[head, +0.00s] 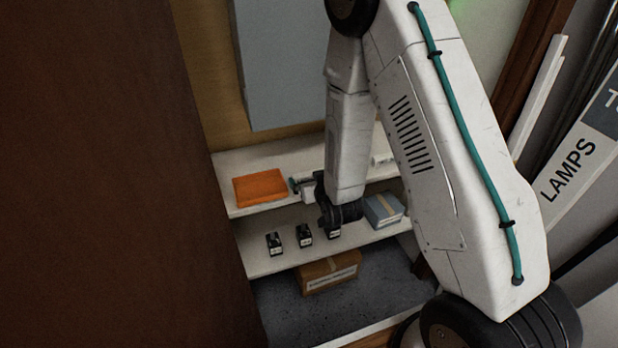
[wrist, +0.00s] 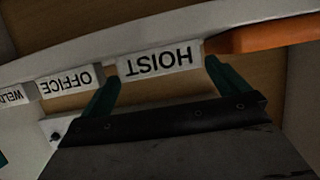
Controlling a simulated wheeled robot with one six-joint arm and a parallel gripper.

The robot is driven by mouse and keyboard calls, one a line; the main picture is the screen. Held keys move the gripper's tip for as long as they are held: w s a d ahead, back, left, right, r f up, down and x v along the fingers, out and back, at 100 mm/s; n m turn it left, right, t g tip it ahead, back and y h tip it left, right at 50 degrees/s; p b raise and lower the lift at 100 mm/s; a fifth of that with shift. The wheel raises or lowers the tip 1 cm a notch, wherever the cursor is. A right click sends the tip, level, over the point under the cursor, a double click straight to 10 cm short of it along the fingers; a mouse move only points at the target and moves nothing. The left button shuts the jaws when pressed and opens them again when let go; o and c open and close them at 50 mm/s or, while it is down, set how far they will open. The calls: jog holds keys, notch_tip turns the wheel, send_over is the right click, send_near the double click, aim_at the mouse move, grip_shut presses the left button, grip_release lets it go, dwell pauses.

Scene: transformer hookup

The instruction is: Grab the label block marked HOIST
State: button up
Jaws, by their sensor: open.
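The HOIST label block (wrist: 158,61) is white with black letters that read upside down in the wrist view. My gripper (wrist: 161,76) is open, with one teal finger at each side of this block in that view. I cannot tell whether the fingers touch it or how far they reach along it. In the head view my gripper (head: 305,187) is at the upper shelf, right of the orange tray. The HOIST block cannot be made out there.
The OFFICE block (wrist: 66,82) and the WELD block (wrist: 12,97), partly cut off, stand left of HOIST in the wrist view. The orange tray (head: 260,187) lies close on the other side. Black items (head: 304,235) and a blue-grey box (head: 384,209) stand on the lower shelf.

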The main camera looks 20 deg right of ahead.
aim_at(310, 176)
jog(key=shift+x, duration=1.9)
jog(key=shift+f, duration=0.15)
jog(key=c, duration=0.6)
